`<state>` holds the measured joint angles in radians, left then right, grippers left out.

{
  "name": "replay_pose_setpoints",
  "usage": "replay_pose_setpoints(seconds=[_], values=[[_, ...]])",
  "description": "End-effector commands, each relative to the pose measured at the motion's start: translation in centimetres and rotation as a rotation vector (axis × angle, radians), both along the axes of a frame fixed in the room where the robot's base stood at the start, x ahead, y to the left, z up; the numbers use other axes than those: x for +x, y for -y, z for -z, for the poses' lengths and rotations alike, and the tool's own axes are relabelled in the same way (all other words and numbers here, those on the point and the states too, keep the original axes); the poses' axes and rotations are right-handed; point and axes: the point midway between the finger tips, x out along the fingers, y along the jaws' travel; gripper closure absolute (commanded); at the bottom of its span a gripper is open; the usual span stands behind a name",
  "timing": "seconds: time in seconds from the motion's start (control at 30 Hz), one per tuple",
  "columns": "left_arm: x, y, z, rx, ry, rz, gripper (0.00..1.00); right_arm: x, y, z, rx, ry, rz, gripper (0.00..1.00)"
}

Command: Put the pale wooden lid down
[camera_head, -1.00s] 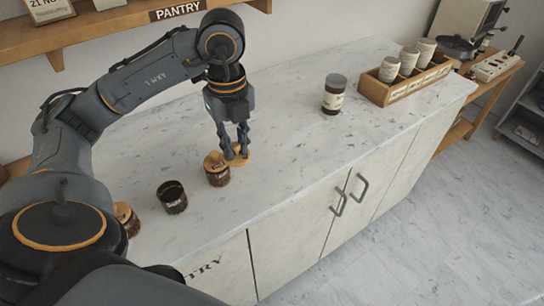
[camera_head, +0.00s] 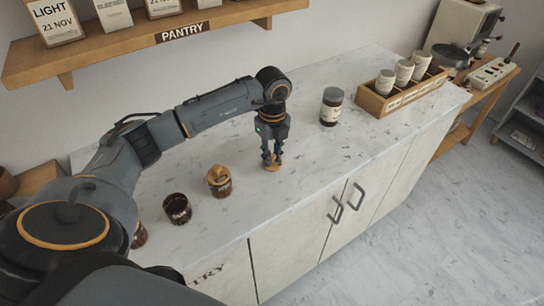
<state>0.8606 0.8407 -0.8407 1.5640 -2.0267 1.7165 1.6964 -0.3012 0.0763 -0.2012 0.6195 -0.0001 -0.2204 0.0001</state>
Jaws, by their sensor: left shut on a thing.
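My left gripper (camera_head: 272,160) points down over the white marble counter (camera_head: 330,150) and is shut on the pale wooden lid (camera_head: 272,168). The lid is at or just above the counter top; I cannot tell whether it touches. Further left is an open dark jar (camera_head: 177,209) with no lid. Another jar (camera_head: 140,236) is mostly hidden behind my left arm. My right gripper is out of view.
A taller dark jar with a pale label (camera_head: 331,106) stands to the right of my gripper. The counter between gripper and tall jar is clear. A pantry shelf (camera_head: 110,50) hangs behind.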

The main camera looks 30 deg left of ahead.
Motion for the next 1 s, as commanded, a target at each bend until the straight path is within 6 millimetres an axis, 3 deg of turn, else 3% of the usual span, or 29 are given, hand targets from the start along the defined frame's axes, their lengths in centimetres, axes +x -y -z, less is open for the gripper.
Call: replay_pose_setpoints(seconds=[0.13, 0.53, 0.57, 0.67, 1.0], values=[[-0.1, 0.0, 1.5, 0.000, -0.003, 0.000, 1.00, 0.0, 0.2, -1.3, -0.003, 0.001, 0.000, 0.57], [-0.1, 0.0, 2.4, 0.000, -0.001, 0.000, 1.00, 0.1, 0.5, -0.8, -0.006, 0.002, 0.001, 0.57], [-0.1, 0.0, 2.3, 0.000, -0.001, 0.000, 0.78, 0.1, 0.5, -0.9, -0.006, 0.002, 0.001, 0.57], [-0.1, 0.0, 2.3, 0.001, -0.002, 0.000, 0.59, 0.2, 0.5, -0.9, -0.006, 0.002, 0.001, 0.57], [-0.1, 0.0, 1.9, 0.000, -0.001, 0.000, 0.59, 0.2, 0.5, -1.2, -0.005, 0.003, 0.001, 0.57]])
